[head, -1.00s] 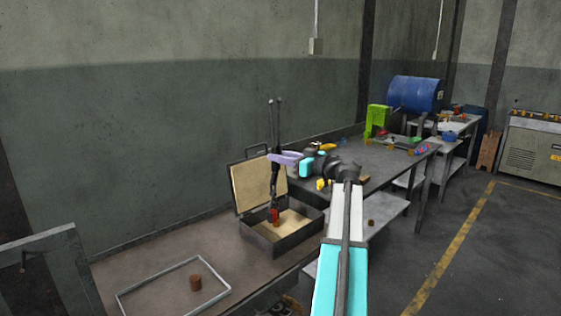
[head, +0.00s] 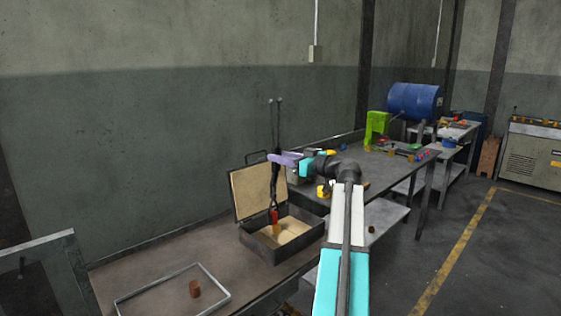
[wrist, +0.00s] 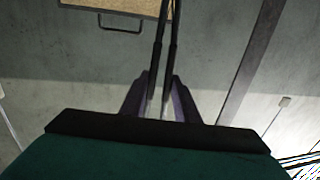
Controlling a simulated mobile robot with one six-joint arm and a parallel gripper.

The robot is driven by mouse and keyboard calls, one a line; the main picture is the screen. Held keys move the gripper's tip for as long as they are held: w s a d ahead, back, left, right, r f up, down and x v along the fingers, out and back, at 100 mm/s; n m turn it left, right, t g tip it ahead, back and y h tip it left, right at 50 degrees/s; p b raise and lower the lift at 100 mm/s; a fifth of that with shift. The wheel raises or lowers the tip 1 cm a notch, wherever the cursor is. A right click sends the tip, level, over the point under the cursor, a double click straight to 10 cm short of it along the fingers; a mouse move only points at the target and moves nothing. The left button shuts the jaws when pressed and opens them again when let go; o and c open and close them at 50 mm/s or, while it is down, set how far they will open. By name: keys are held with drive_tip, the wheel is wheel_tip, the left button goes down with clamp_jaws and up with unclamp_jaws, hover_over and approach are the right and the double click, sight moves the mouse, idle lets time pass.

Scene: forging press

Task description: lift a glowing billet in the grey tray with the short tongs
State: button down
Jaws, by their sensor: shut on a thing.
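My gripper (head: 289,159) is shut on the short tongs (head: 275,180), which hang upright with their handles above it and their jaws down. In the wrist view the dark handles (wrist: 163,62) run between the two purple fingers. A red billet (head: 274,216) shows at the tongs' lower end, over the open dark grey box with the tan lining (head: 257,250). An orange-brown piece (head: 275,230) shows just below it; I cannot tell whether they touch. A thin grey-rimmed tray (head: 134,296) lies on the table at front left, with a brown-red billet (head: 194,289) inside.
The box's lid (head: 258,192) stands open at the back. A second bench (head: 395,165) lies beyond with a green stand (head: 376,127) and small parts. A blue drum (head: 414,100) is farther back. Free floor lies at the right.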

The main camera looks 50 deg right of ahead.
drive_tip(key=shift+a+r, duration=0.1)
drive_tip(key=shift+r, duration=0.05)
drive_tip(key=a+b, duration=0.3)
drive_tip(key=a, duration=0.9)
drive_tip(key=shift+w, duration=0.3)
idle(0.5)
drive_tip(key=shift+a, duration=0.1)
drive_tip(key=a+b, duration=0.1)
drive_tip(key=a, duration=1.1)
drive_tip(key=shift+w, duration=0.3)
idle(0.6)
drive_tip(key=shift+a, duration=0.1)
